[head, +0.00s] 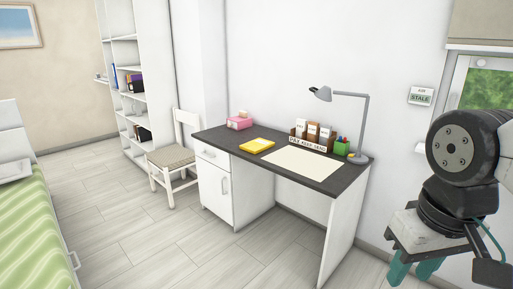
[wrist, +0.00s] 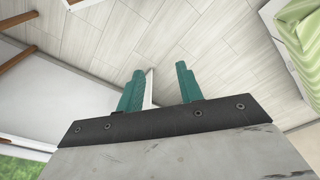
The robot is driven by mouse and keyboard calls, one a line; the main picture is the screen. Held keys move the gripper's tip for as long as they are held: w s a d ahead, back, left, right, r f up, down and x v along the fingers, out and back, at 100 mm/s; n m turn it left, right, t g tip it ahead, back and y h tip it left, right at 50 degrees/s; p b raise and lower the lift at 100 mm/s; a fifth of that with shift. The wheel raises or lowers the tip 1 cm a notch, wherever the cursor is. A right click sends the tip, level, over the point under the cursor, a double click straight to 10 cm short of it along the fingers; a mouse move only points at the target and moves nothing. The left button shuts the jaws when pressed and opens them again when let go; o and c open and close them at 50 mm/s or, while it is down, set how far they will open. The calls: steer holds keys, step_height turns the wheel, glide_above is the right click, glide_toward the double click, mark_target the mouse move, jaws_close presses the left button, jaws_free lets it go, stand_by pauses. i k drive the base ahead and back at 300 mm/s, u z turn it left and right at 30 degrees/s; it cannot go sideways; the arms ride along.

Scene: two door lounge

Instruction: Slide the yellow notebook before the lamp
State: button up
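The yellow notebook (head: 257,146) lies flat on the dark desk top (head: 219,140), left of a cream mat (head: 300,164). The grey desk lamp (head: 366,125) stands at the back right end of the desk, its head (head: 320,94) reaching left over the desk. My gripper (head: 412,271) is at the lower right of the head view, right of the desk and away from the notebook. In the wrist view its two teal fingers (wrist: 160,84) stand apart with nothing held. A thin white edge shows between them, seemingly farther off. The notebook and lamp are not in the wrist view.
A rack of cards (head: 313,132), a sign reading roughly "PAY" (head: 307,144) and a green pen cup (head: 341,148) stand behind the mat. A pink box (head: 239,122) sits at the back left. A chair (head: 174,158) is left of the desk. The floor in front is clear.

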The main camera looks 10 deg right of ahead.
mark_target(255, 146)
steer(key=u, duration=0.8)
steer(key=i, duration=5)
steer(key=z, duration=1.4)
